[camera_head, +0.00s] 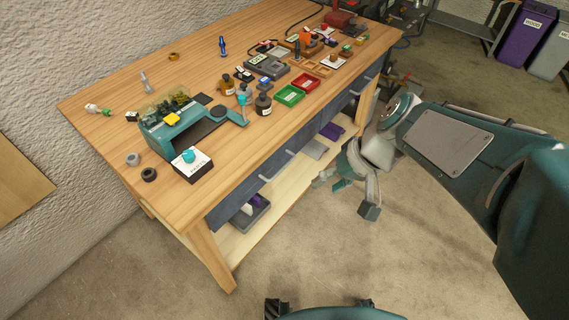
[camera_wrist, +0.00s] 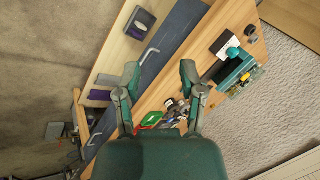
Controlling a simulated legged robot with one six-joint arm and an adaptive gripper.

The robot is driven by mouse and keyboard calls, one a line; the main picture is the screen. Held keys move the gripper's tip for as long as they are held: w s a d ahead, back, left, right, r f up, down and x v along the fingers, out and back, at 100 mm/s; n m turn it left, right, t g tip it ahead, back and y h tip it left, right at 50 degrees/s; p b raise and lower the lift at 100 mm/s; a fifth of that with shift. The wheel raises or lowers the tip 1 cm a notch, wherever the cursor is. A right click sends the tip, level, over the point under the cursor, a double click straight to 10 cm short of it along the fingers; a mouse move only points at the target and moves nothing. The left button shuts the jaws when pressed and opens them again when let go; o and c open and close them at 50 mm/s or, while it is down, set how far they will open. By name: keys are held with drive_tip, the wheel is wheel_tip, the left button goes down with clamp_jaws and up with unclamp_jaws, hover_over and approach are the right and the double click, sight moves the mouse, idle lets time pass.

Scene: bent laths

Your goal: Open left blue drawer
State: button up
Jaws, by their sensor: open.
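The left blue drawer (camera_head: 240,206) is a dark blue front under the wooden bench top, at the bench's near end. It looks closed. Its pale bar handle (camera_head: 277,167) stands out from the front. In the wrist view the blue front (camera_wrist: 180,32) runs diagonally, and the handle (camera_wrist: 149,55) shows just beyond my fingertips, nearer the left one. My gripper (camera_head: 343,190) is open and empty, in front of the bench and right of that handle, apart from it. In the wrist view its two fingers (camera_wrist: 160,70) are spread wide.
The wooden bench (camera_head: 205,235) has a lower shelf holding a grey bin (camera_head: 246,216). Another drawer handle (camera_wrist: 97,139) shows in the wrist view. Red (camera_head: 305,82) and green (camera_head: 290,95) trays and a teal machine (camera_head: 165,140) stand on top. The floor before the bench is clear.

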drive_tip(key=w+a+f+m+y, duration=0.2)
drive_tip(key=w+a+f+y, duration=0.3)
drive_tip(key=w+f+y, duration=0.5)
drive_tip(key=m+t+h, duration=0.3)
drive_tip(key=m+t, duration=0.3)
drive_tip(key=t, duration=0.3)
approach(284, 167)
drive_tip(key=x, duration=1)
drive_tip(key=shift+w+a+f, duration=0.1)
drive_tip(key=shift+w+f, duration=0.05)
drive_tip(key=shift+f, duration=0.2)
clamp_jaws()
